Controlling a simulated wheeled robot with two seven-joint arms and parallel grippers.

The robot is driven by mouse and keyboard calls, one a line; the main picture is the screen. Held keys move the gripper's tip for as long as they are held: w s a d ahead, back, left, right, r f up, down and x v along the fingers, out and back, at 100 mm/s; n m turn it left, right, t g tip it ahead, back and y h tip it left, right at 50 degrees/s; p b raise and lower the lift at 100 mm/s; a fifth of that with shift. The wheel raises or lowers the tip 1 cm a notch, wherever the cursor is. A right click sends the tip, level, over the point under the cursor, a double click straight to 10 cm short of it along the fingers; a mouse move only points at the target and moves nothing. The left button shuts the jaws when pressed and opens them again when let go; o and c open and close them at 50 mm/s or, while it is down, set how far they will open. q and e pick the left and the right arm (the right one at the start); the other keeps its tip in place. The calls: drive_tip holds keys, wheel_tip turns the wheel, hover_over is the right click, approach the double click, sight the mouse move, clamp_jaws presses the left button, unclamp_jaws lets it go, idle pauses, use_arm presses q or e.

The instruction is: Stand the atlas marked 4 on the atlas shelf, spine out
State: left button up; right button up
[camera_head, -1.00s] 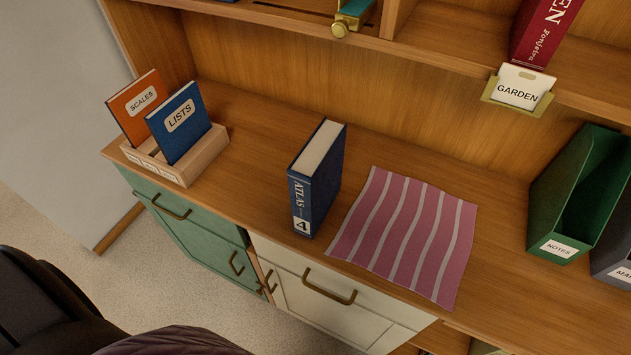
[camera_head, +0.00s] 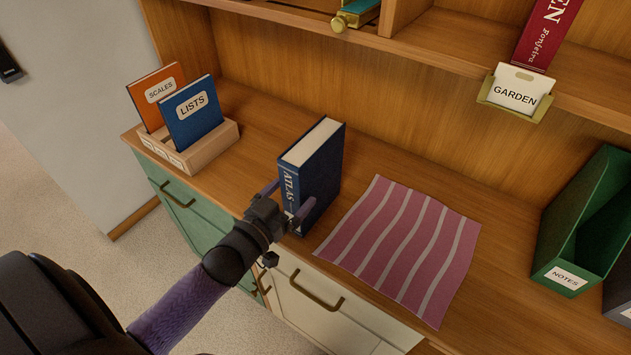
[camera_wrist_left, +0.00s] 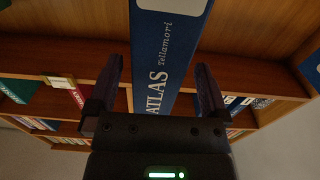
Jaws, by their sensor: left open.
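The dark blue atlas (camera_head: 318,172) stands upright on the wooden counter, its spine facing me. The word ATLAS shows on the spine; my gripper hides the lower spine, where the 4 was visible earlier. My left gripper (camera_head: 288,199) is open at the spine, one finger at each side of the book. The left wrist view shows the spine (camera_wrist_left: 165,50) between the two spread fingers (camera_wrist_left: 160,82), with a gap beside each. I cannot tell which shelf is the atlas shelf. My right gripper is not in view.
A pink striped cloth (camera_head: 402,246) lies right of the atlas. A wooden holder (camera_head: 205,151) with orange SCALES and blue LISTS books stands left. A green NOTES file box (camera_head: 572,238) stands at right. Above is a shelf with a GARDEN label (camera_head: 516,90) and a red book (camera_head: 545,32).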

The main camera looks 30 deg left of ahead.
sight(314, 179)
use_arm(q)
drive_tip(key=w+b, duration=0.1)
drive_tip(key=w, duration=0.3)
drive_tip(key=shift+d, duration=0.2)
clamp_jaws()
